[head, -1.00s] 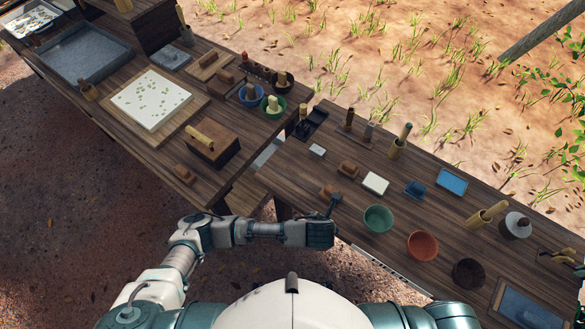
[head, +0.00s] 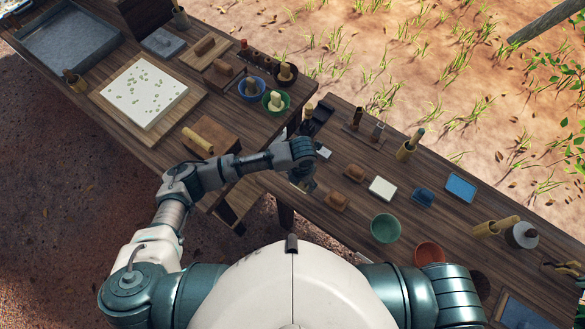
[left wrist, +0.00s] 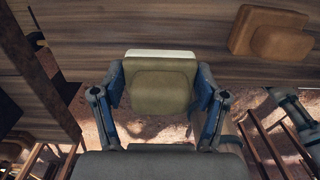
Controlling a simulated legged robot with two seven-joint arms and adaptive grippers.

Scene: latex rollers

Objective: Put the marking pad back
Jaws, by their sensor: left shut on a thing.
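My left gripper (head: 304,184) is above the near left corner of the right-hand table, over its edge. In the left wrist view the left gripper (left wrist: 160,92) is shut on an olive-brown block (left wrist: 158,84), apparently the marking pad, with a white strip (left wrist: 160,54) along its far edge. I cannot tell if the strip belongs to the pad. The gripper hides the pad in the head view. Two brown handled blocks (head: 337,201) and (head: 355,173) lie on the table to the right of the gripper. My right gripper is not in view.
The left table (head: 235,120) holds a wooden box (head: 215,135). A gap separates the tables.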

